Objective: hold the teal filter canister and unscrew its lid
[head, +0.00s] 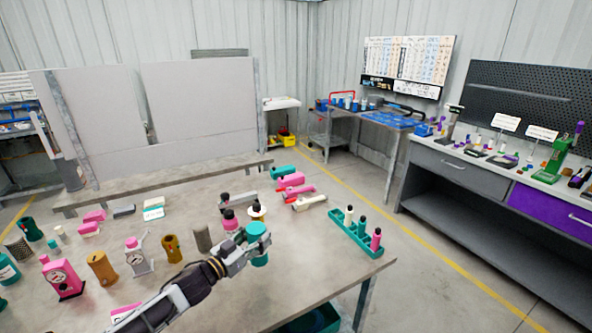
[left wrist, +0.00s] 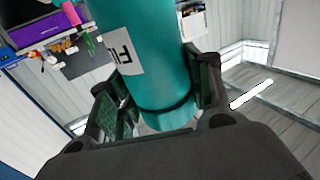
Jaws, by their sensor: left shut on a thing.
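The teal filter canister (head: 257,230) is near the right part of the table in the head view. My left gripper (head: 243,253) is shut around its side, with teal showing above and below the fingers. In the left wrist view the canister (left wrist: 150,60) is a large teal cylinder with a white label, partly cut off by the top edge. A dark seam runs around it near its lower end there. The left gripper's fingers (left wrist: 160,92) lie on both sides of it. I cannot tell whether it touches the table. My right gripper is not in view.
A teal rack (head: 362,236) with several small bottles stands to the right. Pink bottles (head: 230,220) and a grey cylinder (head: 203,238) stand close by. A pink gauge unit (head: 63,279) is at the left. Bare tabletop (head: 310,255) lies between canister and rack.

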